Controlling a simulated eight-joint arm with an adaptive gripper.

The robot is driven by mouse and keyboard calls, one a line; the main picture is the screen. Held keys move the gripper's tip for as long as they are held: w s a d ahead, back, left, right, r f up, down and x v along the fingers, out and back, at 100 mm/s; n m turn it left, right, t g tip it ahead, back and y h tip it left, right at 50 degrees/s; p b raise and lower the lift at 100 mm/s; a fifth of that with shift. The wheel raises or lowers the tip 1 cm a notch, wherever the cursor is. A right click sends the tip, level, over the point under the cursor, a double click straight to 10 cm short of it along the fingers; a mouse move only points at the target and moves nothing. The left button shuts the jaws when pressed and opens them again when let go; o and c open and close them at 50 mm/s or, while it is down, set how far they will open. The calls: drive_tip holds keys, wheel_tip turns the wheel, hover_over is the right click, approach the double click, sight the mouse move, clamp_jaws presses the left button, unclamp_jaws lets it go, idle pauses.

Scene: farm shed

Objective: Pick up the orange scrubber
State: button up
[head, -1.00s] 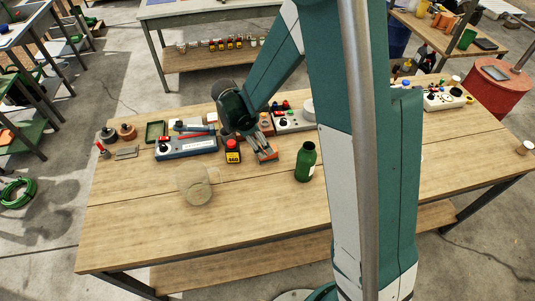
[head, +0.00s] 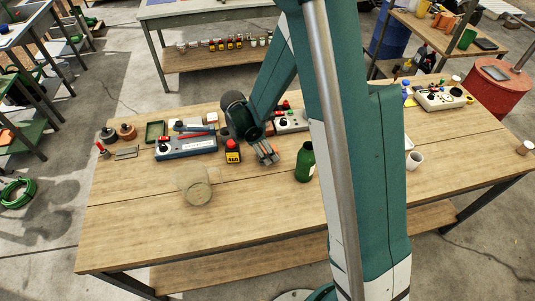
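My gripper (head: 267,154) points down over the middle of the wooden table (head: 140,220), between a dark bottle with a yellow label (head: 233,152) and a green bottle (head: 305,162). Its fingers are small in the head view, and whether they are open or shut is unclear. A small orange-brown thing (head: 269,129) shows partly behind the gripper, beside a white control box (head: 291,121). I cannot tell whether it is the orange scrubber. No other clear orange scrubber shows on this table; my arm hides part of the right side.
A clear round jar (head: 198,191) stands front left of the gripper. A blue-grey device (head: 187,146) and green tray (head: 155,131) lie at the left. A white cup (head: 414,161) and another control box (head: 438,98) are at the right. The front of the table is clear.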

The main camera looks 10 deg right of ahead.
idle(0.3)
drive_tip(key=c, duration=1)
drive_tip(key=shift+r, duration=0.1)
drive_tip(key=shift+r, duration=4.95)
